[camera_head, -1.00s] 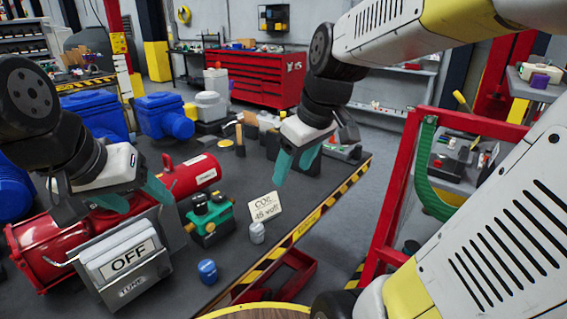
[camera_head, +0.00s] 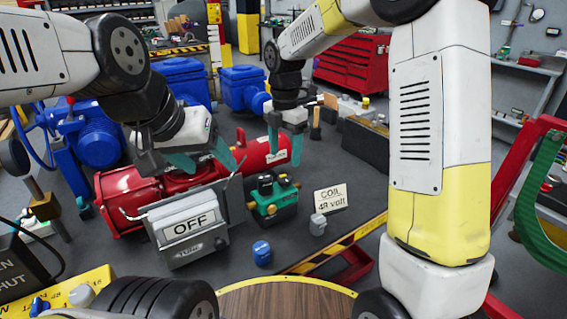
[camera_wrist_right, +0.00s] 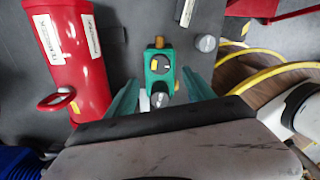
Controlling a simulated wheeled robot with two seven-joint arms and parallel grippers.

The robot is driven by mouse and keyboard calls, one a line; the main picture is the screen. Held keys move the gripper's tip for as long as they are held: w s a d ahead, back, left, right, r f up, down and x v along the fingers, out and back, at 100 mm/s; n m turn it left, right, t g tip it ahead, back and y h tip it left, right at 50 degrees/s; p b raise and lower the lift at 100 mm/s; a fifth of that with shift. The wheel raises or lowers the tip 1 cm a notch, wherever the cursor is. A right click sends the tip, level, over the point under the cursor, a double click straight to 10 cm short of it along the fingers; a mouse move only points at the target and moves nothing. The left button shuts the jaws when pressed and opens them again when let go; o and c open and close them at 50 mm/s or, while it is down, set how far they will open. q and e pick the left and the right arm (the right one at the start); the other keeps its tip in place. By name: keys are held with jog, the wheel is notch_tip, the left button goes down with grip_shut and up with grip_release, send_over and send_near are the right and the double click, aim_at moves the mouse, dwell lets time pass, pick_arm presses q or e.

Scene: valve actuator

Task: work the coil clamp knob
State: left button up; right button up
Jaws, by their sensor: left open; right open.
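A green valve block (camera_head: 275,205) with dark round tops and brass fittings stands on the dark bench. A card reading COIL 48 volt (camera_head: 331,198) stands to its right. The right wrist view shows the green block (camera_wrist_right: 152,62) from above, with a grey knob-like part (camera_wrist_right: 159,99) at its near end. I cannot tell for sure which part is the coil clamp knob. My right gripper (camera_head: 285,148) is open and empty above the block; its teal fingers (camera_wrist_right: 160,96) lie either side of the block's near end. My left gripper (camera_head: 206,158) is open over the red cylinder, left of the block.
A grey box with an OFF plate (camera_head: 190,227) stands left of the block, before a red cylinder (camera_head: 130,195). A small grey knob (camera_head: 317,224) and a blue knob (camera_head: 262,253) stand on the bench near its striped edge (camera_head: 345,240). Blue machines (camera_head: 243,88) stand behind.

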aim_at(284, 177)
notch_tip(284, 177, down, 8)
jog(key=shift+r, duration=0.15)
dwell(0.3)
grip_shut()
jog(key=shift+m, duration=0.3)
jog(key=m, duration=0.6)
jog(key=shift+m, duration=0.3)
jog(key=m, duration=0.6)
jog(key=shift+m, duration=0.3)
jog(key=shift+w, duration=0.1)
